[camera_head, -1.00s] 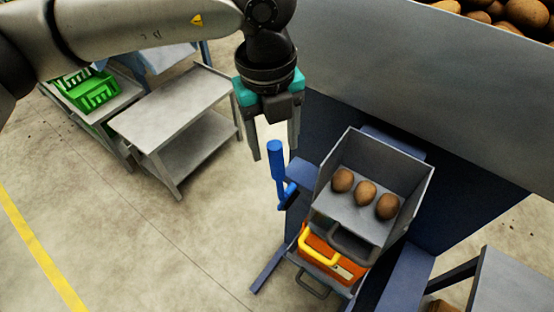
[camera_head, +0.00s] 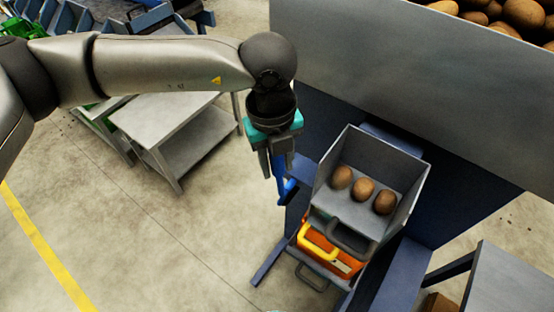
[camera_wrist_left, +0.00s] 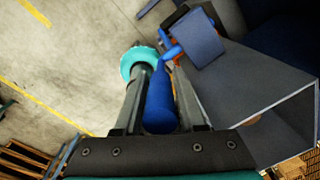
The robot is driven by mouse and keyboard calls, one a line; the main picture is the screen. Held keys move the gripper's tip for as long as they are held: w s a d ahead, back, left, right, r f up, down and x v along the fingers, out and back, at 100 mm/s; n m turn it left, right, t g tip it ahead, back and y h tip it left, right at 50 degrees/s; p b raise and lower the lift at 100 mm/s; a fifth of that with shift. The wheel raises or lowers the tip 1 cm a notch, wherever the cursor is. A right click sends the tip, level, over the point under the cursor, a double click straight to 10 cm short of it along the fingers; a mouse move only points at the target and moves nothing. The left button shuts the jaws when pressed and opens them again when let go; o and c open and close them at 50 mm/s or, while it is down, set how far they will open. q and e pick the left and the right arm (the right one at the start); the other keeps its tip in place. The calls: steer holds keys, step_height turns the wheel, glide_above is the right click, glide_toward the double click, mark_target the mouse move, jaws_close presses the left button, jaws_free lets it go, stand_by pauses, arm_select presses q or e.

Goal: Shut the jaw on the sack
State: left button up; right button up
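A blue lever handle (camera_head: 280,178) stands at the left side of the grader, with a dark pivot piece at its lower end. My left gripper (camera_head: 277,165) points down over it, one finger on each side of the handle. In the left wrist view the handle (camera_wrist_left: 161,108) lies between the two fingers (camera_wrist_left: 160,95), which sit close against its sides; the gripper looks shut on it. A blue block (camera_wrist_left: 197,40) shows beyond the handle there. The sack and the jaw are not clearly seen in either view. My right gripper is out of view.
A grey open tray (camera_head: 418,195) with three potatoes (camera_head: 363,189) stands right of the handle. A grey table (camera_head: 165,115) stands at left. The floor (camera_head: 180,235) in front is clear.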

arm_select(q)
jaws_close()
stand_by(1.0)
